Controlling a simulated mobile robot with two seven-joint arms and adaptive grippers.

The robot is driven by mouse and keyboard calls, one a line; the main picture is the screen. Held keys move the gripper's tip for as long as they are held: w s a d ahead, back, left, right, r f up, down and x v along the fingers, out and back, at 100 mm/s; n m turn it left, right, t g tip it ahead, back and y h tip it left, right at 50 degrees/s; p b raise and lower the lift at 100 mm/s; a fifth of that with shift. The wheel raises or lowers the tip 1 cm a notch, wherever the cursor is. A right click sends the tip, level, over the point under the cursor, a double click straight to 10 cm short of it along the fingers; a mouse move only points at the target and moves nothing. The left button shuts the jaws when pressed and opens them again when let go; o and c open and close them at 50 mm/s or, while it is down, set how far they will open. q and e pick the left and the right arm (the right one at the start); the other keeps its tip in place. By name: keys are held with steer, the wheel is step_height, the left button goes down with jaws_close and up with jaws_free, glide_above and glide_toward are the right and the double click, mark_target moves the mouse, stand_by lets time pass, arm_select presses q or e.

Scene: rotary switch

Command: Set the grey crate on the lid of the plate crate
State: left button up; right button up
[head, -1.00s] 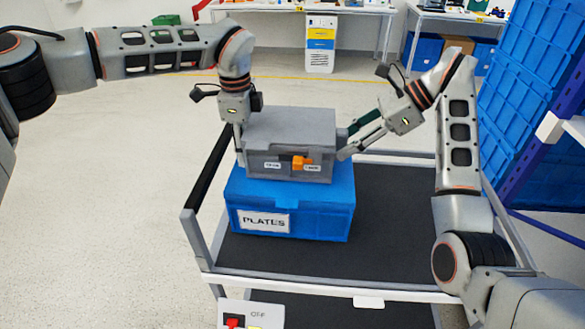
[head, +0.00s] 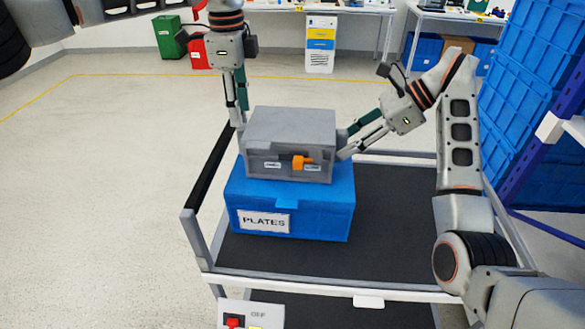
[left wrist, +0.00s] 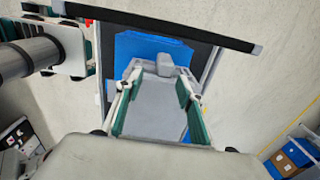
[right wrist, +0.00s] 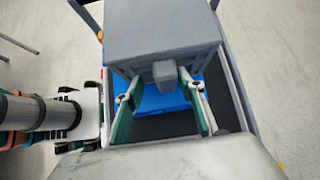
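The grey crate (head: 290,130), with an orange part on its front, rests level on the lid of the blue plate crate (head: 322,222), which is labelled PLATES. My left gripper (head: 238,122) points down at the grey crate's upper left edge; its fingers are apart in the left wrist view (left wrist: 158,85), with a grey side knob (left wrist: 165,65) near their tips. My right gripper (head: 346,147) is at the crate's right side. In the right wrist view its fingers (right wrist: 162,88) are apart, with another grey knob (right wrist: 165,72) between or just beyond their tips. Exact contact there is unclear.
The plate crate stands on a dark-decked cart (head: 390,240) with pale rails and a black handle bar (head: 208,170). The deck right of it is free. A blue rack of crates (head: 515,100) stands at the right. A switch box (head: 250,315) is at the front.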

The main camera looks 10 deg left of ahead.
steer(key=v, duration=0.7)
steer(key=shift+d+r, duration=0.2)
steer(key=shift+r, duration=0.05)
